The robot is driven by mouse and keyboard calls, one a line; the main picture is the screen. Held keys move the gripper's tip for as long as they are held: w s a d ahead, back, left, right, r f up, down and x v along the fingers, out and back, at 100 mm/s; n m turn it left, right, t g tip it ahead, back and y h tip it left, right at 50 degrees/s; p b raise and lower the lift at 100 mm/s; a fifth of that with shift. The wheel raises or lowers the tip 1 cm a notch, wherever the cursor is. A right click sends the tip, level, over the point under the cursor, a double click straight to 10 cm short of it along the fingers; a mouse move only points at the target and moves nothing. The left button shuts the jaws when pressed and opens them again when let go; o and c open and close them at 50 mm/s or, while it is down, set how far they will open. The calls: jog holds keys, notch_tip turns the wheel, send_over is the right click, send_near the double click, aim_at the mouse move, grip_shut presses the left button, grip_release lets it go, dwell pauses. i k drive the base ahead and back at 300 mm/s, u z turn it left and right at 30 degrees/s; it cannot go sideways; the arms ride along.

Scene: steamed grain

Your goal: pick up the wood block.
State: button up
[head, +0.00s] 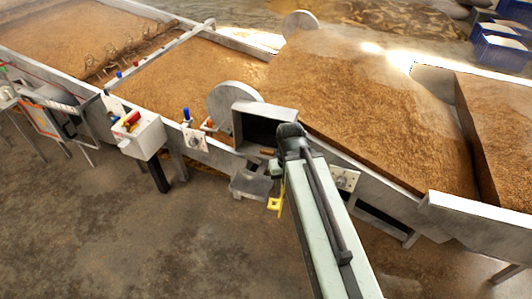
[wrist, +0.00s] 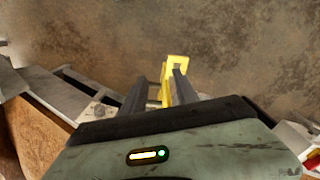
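A small brown piece (head: 267,151) that may be the wood block shows at the lower edge of the grey metal box, just left of my arm's end. It is too small to be sure. My gripper is mostly hidden behind my arm in the head view. In the wrist view, my gripper (wrist: 161,72) points down with its two dark fingers apart. A yellow bracket-like thing (wrist: 177,61) shows between and beyond the fingers, apparently not held. It also shows below my arm's end in the head view (head: 275,203). I see no wood block in the wrist view.
The open grey metal box (head: 262,112) stands close to my arm's end, on the side of a long trough of brown grain (head: 350,95). A control box with a red knob (head: 137,133) juts out at left. The floor (head: 150,240) in front is clear.

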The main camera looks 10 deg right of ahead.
aim_at(269, 152)
jog(key=u, duration=1.7)
jog(key=i, duration=3.7)
jog(key=z, duration=1.95)
jog(key=k, duration=0.15)
jog(key=z, duration=0.7)
